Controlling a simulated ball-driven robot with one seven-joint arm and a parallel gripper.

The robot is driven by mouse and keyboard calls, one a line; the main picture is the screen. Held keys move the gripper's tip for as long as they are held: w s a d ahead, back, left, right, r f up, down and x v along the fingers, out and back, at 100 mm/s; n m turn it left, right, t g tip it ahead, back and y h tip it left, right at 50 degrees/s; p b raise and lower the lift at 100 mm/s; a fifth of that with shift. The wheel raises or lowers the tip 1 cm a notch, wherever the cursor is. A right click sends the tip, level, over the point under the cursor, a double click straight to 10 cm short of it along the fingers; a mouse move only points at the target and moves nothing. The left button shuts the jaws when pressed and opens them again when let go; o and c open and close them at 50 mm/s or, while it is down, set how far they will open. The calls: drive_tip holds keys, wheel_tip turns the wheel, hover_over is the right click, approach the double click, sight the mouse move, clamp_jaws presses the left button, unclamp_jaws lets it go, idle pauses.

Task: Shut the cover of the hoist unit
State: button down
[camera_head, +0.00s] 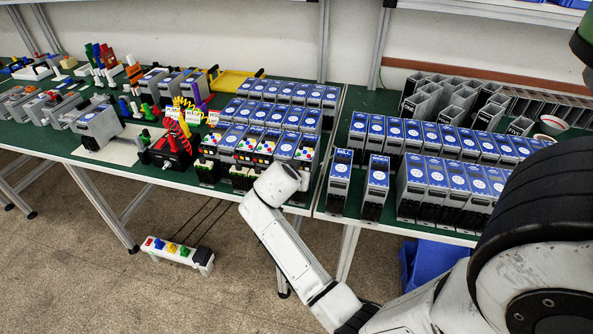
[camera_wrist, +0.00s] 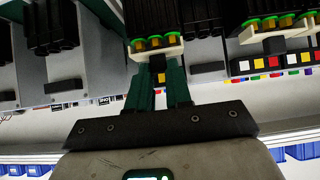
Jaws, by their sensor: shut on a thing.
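Several boxy units with blue tops stand in rows on the green bench. The front ones, such as this unit (camera_head: 264,149), carry coloured buttons. I cannot read the labels to tell which is the hoist unit, and no raised cover is clear. The end of my arm is at the bench's front edge, below the button units, and hides part of them. In the wrist view my gripper (camera_wrist: 158,94) has its green fingers close around a small black and yellow part (camera_wrist: 158,70), below a black block with green and yellow terminals (camera_wrist: 155,43). Where the fingertips touch is partly hidden.
More blue-topped units (camera_head: 445,180) fill the right bench, with two standing apart at its left. A red-and-black device (camera_head: 170,150) with cables is to the left. Neighbouring units crowd the gripper.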

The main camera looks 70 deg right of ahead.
drive_tip(key=c, duration=1)
unclamp_jaws()
drive_tip(key=shift+c, duration=0.2)
drive_tip(key=b+v, duration=0.1)
drive_tip(key=v, duration=0.9)
drive_tip(key=shift+a+r+b, duration=0.2)
drive_tip(key=shift+r+b, duration=0.05)
drive_tip(key=shift+b, duration=0.15)
drive_tip(key=s+a+f+n+y, duration=0.5)
drive_tip(key=a+f+n, duration=0.3)
drive_tip(key=a, duration=0.4)
drive_tip(key=s+a+f+n+y, duration=0.5)
drive_tip(key=a+f+n, duration=0.3)
drive_tip(key=a, duration=0.4)
drive_tip(key=shift+s+a+f+b, duration=0.3)
drive_tip(key=shift+s+a+f, duration=0.1)
drive_tip(key=shift+s+f, duration=0.15)
